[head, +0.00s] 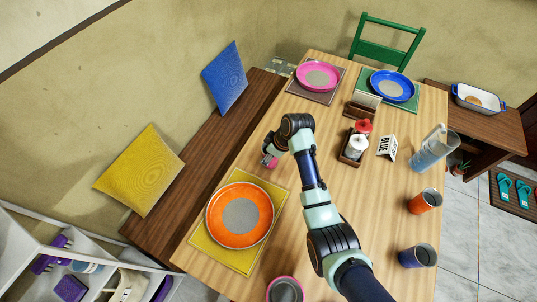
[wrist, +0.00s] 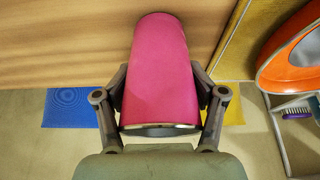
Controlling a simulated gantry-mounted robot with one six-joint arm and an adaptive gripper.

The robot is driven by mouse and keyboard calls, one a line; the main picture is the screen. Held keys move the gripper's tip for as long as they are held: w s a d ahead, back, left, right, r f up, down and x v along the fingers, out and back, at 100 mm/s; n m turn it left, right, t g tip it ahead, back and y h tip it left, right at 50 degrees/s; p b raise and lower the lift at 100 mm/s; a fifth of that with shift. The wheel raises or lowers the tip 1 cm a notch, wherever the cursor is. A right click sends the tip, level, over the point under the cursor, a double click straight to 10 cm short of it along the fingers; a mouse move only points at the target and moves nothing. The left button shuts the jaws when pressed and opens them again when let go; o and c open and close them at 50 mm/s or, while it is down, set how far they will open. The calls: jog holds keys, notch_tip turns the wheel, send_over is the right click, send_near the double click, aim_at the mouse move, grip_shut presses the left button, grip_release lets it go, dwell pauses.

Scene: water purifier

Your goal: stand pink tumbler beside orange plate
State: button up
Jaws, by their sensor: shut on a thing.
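The pink tumbler (wrist: 160,65) is held between the fingers of my gripper (wrist: 160,90) in the wrist view. Its metal rim shows near the palm, and its other end is toward the tabletop. In the head view my gripper (head: 275,150) is near the table's left edge, with a bit of the pink tumbler (head: 268,162) showing. The orange plate (head: 240,190) lies on a yellow placemat (head: 243,262), below the gripper in the picture. The plate also shows at the right of the wrist view (wrist: 275,72). I cannot tell whether the tumbler touches the table.
A pink-rimmed cup (head: 285,289) stands below the orange plate. Pink (head: 318,66) and blue (head: 378,82) plates lie at the far end. A condiment caddy (head: 352,157), pitcher (head: 430,155), orange cup (head: 424,201) and blue cup (head: 417,256) stand to the right of the arm.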

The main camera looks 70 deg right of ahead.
jog(key=shift+f, duration=0.15)
jog(key=o, duration=1.3)
jog(key=p+v, duration=0.4)
jog(key=v, duration=0.8)
